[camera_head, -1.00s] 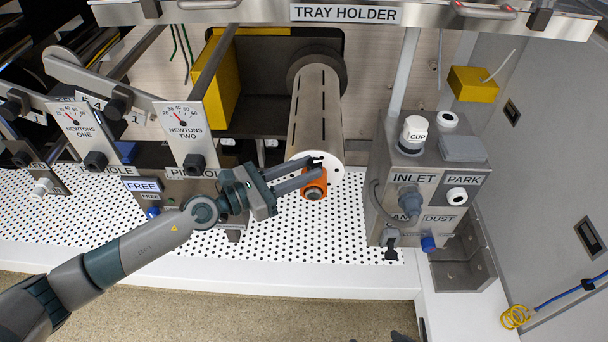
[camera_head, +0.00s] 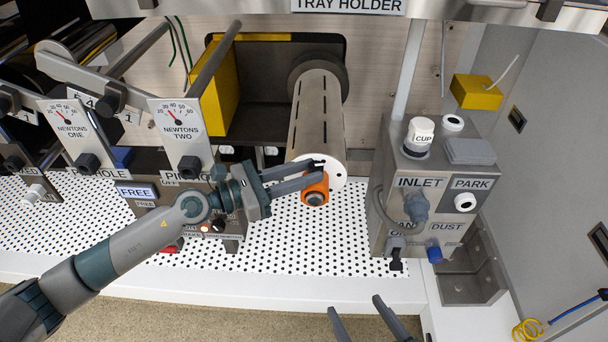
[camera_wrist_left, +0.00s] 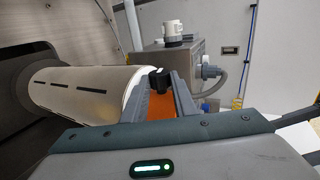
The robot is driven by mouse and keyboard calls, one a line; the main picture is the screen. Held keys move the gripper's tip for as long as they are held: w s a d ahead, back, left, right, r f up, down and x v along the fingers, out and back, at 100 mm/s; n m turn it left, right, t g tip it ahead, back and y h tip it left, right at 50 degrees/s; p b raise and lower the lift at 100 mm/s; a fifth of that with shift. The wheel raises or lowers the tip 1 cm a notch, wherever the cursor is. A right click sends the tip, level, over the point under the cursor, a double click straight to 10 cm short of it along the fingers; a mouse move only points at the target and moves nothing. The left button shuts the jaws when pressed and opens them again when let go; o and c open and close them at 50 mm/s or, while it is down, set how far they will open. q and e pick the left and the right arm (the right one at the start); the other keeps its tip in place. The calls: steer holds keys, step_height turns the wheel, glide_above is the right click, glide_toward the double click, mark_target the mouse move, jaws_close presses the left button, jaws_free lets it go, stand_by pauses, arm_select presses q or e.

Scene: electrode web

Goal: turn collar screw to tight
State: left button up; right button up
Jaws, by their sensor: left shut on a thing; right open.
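The orange collar (camera_head: 316,190) sits at the near end of the grey slotted roller (camera_head: 315,120), against its white end face. My left gripper (camera_head: 320,168) reaches in from the left with its fingers at the collar's top. In the left wrist view, a small black screw head (camera_wrist_left: 158,78) shows between the fingertips, above the orange collar (camera_wrist_left: 158,104). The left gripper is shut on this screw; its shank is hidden. How far the screw is turned cannot be told. My right gripper (camera_head: 357,306) is open and empty at the bottom edge, well below the collar.
A grey box (camera_head: 384,215) with INLET and PARK labels and a white cup (camera_head: 419,134) stands right of the roller. Gauge panels (camera_head: 181,130) and a FREE sign (camera_head: 138,192) are at the left. The perforated white table (camera_head: 300,240) is clear below the collar.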

arm_select(q)
steer(key=shift+w+r, duration=0.1)
steer(key=shift+r, duration=0.1)
arm_select(e)
steer(key=shift+r, duration=0.2)
arm_select(q)
steer(key=o, duration=1)
steer(key=shift+o, duration=0.2)
steer(key=shift+a+f, duration=0.1)
arm_select(e)
steer(key=shift+s+f, duration=0.1)
steer(key=shift+f, duration=0.05)
